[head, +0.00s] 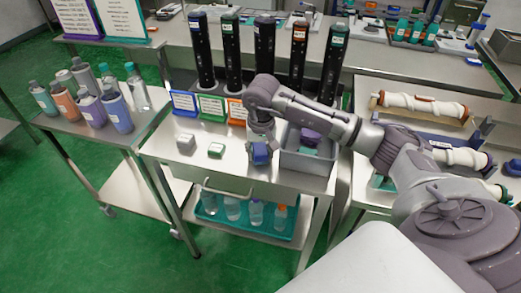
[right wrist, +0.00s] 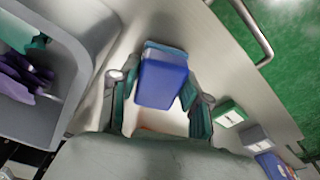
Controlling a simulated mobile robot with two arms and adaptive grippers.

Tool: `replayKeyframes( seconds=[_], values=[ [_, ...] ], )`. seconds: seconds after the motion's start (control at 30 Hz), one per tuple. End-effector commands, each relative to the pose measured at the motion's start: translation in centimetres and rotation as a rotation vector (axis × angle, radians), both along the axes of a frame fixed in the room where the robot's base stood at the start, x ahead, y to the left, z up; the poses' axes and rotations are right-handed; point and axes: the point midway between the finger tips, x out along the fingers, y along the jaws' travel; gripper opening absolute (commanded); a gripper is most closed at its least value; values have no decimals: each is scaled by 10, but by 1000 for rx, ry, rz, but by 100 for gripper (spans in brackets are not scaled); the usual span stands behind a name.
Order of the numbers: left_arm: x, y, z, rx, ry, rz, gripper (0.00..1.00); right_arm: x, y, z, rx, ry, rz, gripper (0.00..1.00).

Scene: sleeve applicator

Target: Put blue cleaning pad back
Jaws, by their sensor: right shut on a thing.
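The blue cleaning pad (head: 260,154) is between the fingers of my right gripper (head: 260,140), low over the front of the steel table (head: 225,172). I cannot tell whether it touches the table top. In the right wrist view the blue pad (right wrist: 163,82) sits between both fingertips of the right gripper (right wrist: 155,85), which is shut on it. A green pad (head: 216,151) and a whitish grey pad (head: 186,143) lie to its left on the table; the wrist view shows the green pad (right wrist: 229,112) and grey pad (right wrist: 256,138) too. My left gripper is not in view.
A grey bin (head: 305,162) with purple and teal items stands right of the pad. Blue-, green- and orange-framed signs (head: 212,107) and several tall dark dispensers (head: 264,55) stand behind. A front rail (head: 228,187) edges the table. Several bottles (head: 118,108) stand on the left table.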

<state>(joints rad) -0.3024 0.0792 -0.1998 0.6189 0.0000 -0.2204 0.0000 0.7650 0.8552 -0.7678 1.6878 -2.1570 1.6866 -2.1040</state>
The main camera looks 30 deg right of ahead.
Motion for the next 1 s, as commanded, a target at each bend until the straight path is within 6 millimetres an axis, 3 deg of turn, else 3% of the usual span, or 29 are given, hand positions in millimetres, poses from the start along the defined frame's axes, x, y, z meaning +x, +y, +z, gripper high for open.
replayKeyframes(
  seconds=[0.37,0.4,0.53,0.83,1.0],
  values=[
    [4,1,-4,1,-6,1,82,0,0,-7,-1,-2,0,15],
    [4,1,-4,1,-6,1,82,0,0,-7,-1,-2,0,49],
    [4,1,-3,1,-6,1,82,0,0,-6,0,-1,0,70],
    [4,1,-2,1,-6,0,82,0,0,-6,0,-1,0,72],
    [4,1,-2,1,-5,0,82,1,0,5,-1,-5,0,72]
  ],
)
